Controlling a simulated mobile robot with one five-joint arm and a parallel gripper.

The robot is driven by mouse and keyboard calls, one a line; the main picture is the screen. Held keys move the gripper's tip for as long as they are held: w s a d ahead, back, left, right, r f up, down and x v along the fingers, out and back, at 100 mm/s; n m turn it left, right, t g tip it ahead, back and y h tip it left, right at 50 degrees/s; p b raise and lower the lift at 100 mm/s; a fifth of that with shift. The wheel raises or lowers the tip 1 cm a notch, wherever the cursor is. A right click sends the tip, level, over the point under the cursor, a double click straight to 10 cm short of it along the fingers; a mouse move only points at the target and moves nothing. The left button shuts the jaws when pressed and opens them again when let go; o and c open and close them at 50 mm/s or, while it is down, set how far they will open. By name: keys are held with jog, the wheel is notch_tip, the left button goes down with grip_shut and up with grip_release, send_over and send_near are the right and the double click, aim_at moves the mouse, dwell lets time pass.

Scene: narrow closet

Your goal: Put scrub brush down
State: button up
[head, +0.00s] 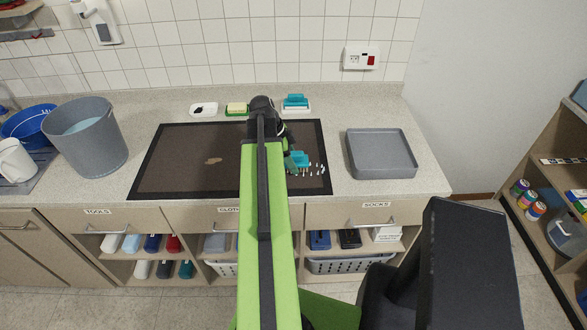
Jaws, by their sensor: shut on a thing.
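The scrub brush (300,158) is teal and shows just right of my arm's end, over the right part of the dark mat (180,183). My gripper (291,160) is partly hidden behind my own arm and is shut on the brush. Small white specks show beside and below the brush; I cannot tell whether they are bristles or loose bits. I cannot tell whether the brush touches the mat. A brown smudge (213,161) lies on the mat left of my arm.
Behind the mat stand a white dish (204,109), a yellow sponge on a green tray (237,108) and a teal item (295,100) on a white tray. A grey tray (381,153) sits empty at right. A grey bucket (87,138) stands at left.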

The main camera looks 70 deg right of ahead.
notch_tip(320, 180, down, 2)
jog(key=shift+r, duration=0.3)
jog(key=shift+f, duration=0.25)
jog(key=o, duration=1.3)
jog(key=shift+r, duration=0.2)
jog(key=shift+r+p, duration=0.3)
jog(key=shift+r, duration=0.05)
jog(key=p+v, duration=1)
jog(key=v, duration=0.1)
jog(key=shift+w+a+r+p, duration=0.1)
jog(key=shift+w+r+p, duration=0.15)
jog(key=shift+p, duration=0.1)
jog(key=shift+f, duration=0.15)
